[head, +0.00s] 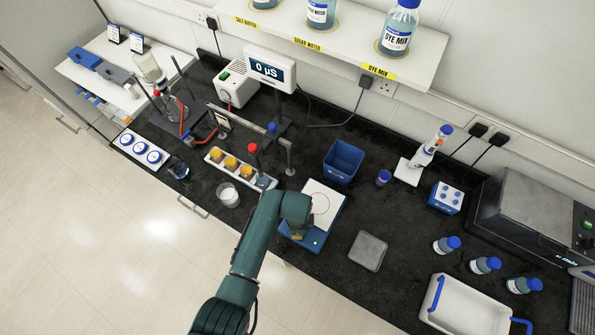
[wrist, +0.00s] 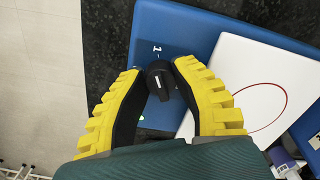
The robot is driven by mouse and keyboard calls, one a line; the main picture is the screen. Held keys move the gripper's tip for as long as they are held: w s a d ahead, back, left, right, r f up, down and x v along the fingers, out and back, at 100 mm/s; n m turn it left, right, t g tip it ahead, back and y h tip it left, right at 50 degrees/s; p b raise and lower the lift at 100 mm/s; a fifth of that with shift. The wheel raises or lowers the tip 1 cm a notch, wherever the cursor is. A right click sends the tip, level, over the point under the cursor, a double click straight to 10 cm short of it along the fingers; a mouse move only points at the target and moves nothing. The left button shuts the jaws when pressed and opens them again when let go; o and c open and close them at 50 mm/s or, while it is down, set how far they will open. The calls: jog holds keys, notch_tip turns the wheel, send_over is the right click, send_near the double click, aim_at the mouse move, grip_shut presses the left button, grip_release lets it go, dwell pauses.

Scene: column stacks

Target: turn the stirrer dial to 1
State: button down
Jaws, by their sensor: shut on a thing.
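The stirrer (head: 330,208) is a blue box with a white top plate, right of my gripper in the head view. In the wrist view its blue body (wrist: 190,35) and white plate (wrist: 250,80) show, with part of a red ring on the plate. The black dial (wrist: 160,75) stands on the blue part, with a white mark on its knob. A printed "1" is on the blue face beyond the dial. My gripper (wrist: 158,82) has its yellow-backed fingers shut on the dial. In the head view my arm hides the dial.
A blue bin (head: 343,161) stands behind the stirrer and a grey square plate (head: 368,250) lies to its right. A beaker (head: 228,194) and a rack with orange-topped jars (head: 231,164) are to the left. The bench's front edge is close by.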

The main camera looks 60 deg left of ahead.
jog(key=shift+s+d+f, duration=0.1)
jog(key=shift+f, duration=0.05)
jog(key=c, duration=0.8)
grip_release()
jog(key=shift+r, duration=0.35)
notch_tip(320, 180, up, 7)
jog(key=shift+s+d+r, duration=0.1)
jog(key=shift+r, duration=0.05)
jog(key=shift+d, duration=0.1)
